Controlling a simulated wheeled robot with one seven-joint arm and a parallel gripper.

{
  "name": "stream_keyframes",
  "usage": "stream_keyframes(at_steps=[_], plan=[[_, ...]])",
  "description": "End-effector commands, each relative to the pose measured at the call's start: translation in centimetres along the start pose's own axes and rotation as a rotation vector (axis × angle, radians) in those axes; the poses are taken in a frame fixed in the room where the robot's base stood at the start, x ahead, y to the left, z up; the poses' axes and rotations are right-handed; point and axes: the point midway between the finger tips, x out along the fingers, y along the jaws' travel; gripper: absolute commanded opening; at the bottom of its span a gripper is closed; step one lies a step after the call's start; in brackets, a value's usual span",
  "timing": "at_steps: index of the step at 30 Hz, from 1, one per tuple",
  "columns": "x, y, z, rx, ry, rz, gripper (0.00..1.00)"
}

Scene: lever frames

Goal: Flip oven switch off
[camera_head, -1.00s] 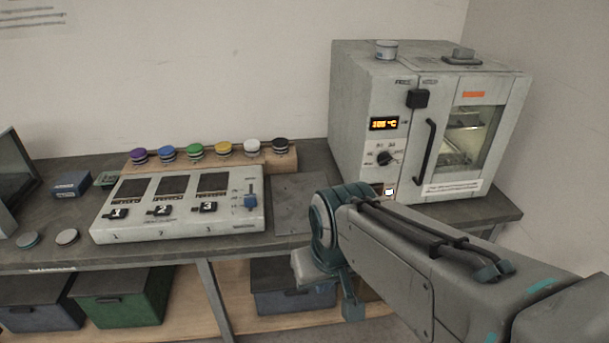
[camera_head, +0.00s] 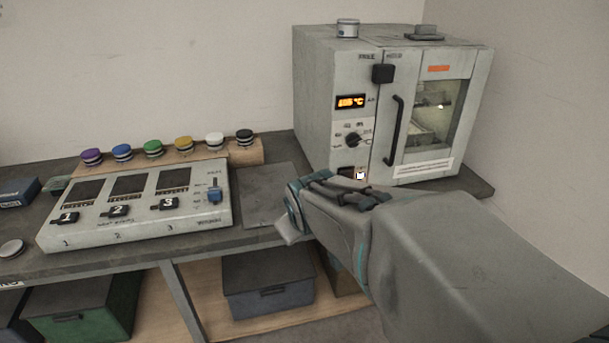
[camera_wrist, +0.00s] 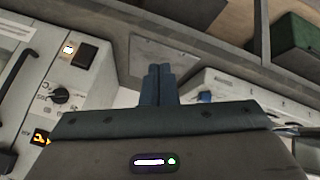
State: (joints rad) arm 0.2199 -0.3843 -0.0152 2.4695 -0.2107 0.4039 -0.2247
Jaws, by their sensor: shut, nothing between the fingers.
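The oven (camera_head: 345,80) is a pale grey box on the right end of the bench, with a lit orange display (camera_head: 351,102) and a dark knob (camera_head: 352,139). Its switch (camera_head: 359,174) is a small white-lit piece beside a dark patch low on the front panel. The lit switch also shows at upper left in the wrist view (camera_wrist: 68,48). My gripper (camera_wrist: 158,70) is shut and empty, its two dark fingers together. It is apart from the switch, which lies to the left of the fingers in the wrist view. In the head view my arm hides most of the gripper.
A grey control box (camera_head: 135,205) with numbered levers and a blue slider stands left of the oven. Several coloured knobs (camera_head: 153,149) line a wooden strip behind it. A flat grey plate (camera_head: 268,190) lies between box and oven. The oven door handle (camera_head: 396,130) sticks out.

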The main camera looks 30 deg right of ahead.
Motion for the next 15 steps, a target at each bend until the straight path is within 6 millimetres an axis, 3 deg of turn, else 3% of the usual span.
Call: stream_keyframes(at_steps=[1,3,9,15], plan=[[3.5,1.6,0.9,-0.041,0.051,0.061,0.00],[5.8,4.2,0.7,-0.122,0.128,0.144,0.00],[11.0,10.5,1.1,-0.382,0.315,0.377,0.00],[14.5,15.0,3.4,-0.660,0.464,0.599,0.00]])
